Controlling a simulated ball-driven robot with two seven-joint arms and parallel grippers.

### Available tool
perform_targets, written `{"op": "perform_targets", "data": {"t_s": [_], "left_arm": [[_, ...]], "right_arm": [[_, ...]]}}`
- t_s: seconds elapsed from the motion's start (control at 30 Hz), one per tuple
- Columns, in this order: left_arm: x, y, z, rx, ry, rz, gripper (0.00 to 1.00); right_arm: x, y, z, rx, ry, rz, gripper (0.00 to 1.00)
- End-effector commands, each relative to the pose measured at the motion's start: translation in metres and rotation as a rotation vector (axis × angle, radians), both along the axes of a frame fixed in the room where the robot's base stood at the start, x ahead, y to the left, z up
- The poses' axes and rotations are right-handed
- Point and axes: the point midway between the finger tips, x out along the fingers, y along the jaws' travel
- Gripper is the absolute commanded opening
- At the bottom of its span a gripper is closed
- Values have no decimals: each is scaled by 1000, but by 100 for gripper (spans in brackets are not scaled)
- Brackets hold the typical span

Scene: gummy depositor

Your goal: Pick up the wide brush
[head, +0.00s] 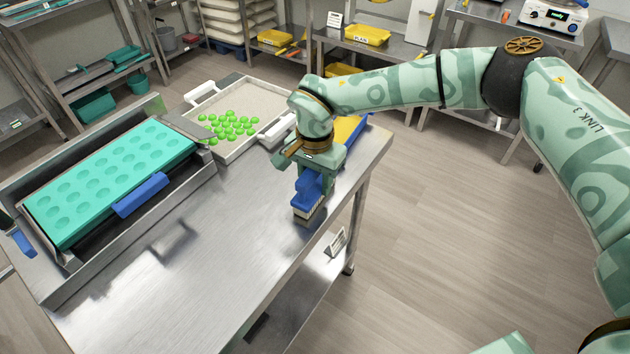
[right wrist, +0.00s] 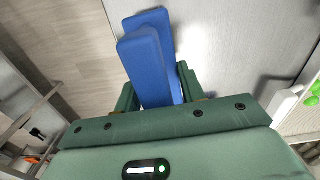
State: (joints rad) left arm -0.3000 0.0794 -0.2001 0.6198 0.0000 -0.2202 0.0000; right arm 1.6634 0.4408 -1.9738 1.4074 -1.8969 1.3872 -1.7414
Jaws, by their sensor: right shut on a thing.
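The wide brush (head: 308,197) has a blue body and pale bristles pointing down. It is at the right edge of the steel table, below my right gripper (head: 309,172). My right gripper is shut on the brush. In the right wrist view the blue brush (right wrist: 150,65) sits between the two green fingers of the gripper (right wrist: 158,92). The bristles are hidden there. In the head view the bristle ends are at or just above the table top; I cannot tell whether they touch. My left gripper is not in view.
A teal mould tray (head: 120,172) with a blue handle (head: 140,195) lies in a steel machine at the left. A white tray (head: 263,97) with several green gummies (head: 228,125) stands at the back. A yellow and blue item (head: 350,128) is behind my wrist. The table's front (head: 190,290) is clear.

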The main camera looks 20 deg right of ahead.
Motion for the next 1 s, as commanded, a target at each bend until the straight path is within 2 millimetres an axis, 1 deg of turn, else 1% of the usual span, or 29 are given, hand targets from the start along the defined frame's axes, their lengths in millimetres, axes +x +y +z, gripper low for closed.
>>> {"op": "perform_targets", "data": {"t_s": [0.13,0.2,0.27,0.4,0.47,0.5,0.6,0.7,0.83,1.0], "left_arm": [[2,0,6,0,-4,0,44],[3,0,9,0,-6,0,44],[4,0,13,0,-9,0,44],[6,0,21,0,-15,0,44],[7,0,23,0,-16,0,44],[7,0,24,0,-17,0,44],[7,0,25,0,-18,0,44],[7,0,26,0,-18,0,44],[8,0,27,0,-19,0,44],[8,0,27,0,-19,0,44]], "right_arm": [[1,0,20,0,-5,0,3],[1,1,34,1,-6,0,3],[-6,11,46,2,-5,5,3],[-23,37,83,2,-7,6,3],[-31,48,96,0,-5,7,3],[-38,59,99,1,-3,9,3],[-53,80,109,1,-2,6,3],[-63,96,117,0,-3,5,3],[-72,110,124,1,-2,2,3],[-77,117,127,1,-1,0,3]]}}
